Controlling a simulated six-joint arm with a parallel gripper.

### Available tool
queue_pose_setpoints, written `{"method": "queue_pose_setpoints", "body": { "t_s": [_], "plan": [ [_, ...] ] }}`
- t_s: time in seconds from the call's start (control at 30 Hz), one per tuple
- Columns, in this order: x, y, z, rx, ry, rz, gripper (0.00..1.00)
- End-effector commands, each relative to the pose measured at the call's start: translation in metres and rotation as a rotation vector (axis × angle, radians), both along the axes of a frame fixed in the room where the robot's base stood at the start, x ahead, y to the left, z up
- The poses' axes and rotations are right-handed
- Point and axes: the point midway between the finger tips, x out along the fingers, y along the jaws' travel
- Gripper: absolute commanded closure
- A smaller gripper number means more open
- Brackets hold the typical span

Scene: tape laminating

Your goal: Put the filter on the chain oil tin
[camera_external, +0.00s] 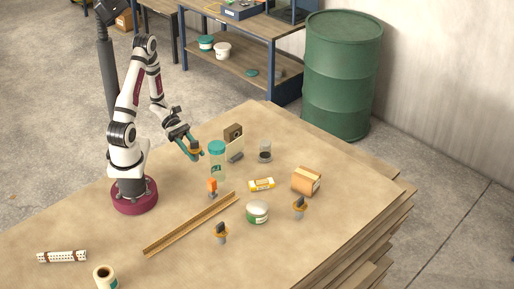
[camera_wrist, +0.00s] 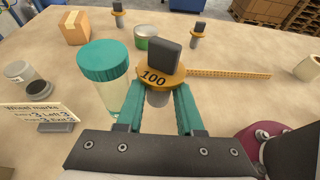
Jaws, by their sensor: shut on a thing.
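My gripper (camera_wrist: 160,100) has teal fingers and is shut on a yellow disc piece (camera_wrist: 158,76) marked 100, with a dark grey block on top and a grey stem below. In the external view the gripper (camera_external: 194,152) holds it above the table, left of the teal-lidded jar. Two similar pieces (camera_external: 221,232) (camera_external: 299,207) stand on the table. I cannot tell from any label which thing is the filter. A low round green tin with a pale top (camera_external: 257,212), possibly the chain oil tin, stands between them; it also shows in the wrist view (camera_wrist: 142,31).
The teal-lidded jar (camera_wrist: 108,85) stands close left of the gripper. A sign card (camera_wrist: 45,115) and a glass jar (camera_wrist: 22,74) are further left. A carton (camera_external: 306,181), a yellow-white box (camera_external: 261,184), an orange-topped item (camera_external: 212,186) and a long rail (camera_external: 190,224) lie around.

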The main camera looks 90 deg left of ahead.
Motion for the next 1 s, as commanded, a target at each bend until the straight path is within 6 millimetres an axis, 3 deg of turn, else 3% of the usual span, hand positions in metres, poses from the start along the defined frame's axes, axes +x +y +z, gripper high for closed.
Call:
{"method": "queue_pose_setpoints", "body": {
  "t_s": [0.23, 0.53, 0.77, 1.0],
  "plan": [
    [0.026, -0.058, 0.023, -0.014, -0.012, -0.349, 1.00],
    [0.033, -0.122, 0.046, -0.038, -0.017, -0.688, 1.00],
    [0.083, -0.165, 0.042, -0.054, -0.022, -0.686, 1.00],
    [0.130, -0.233, 0.054, -0.071, -0.030, -0.678, 1.00]
  ]
}}
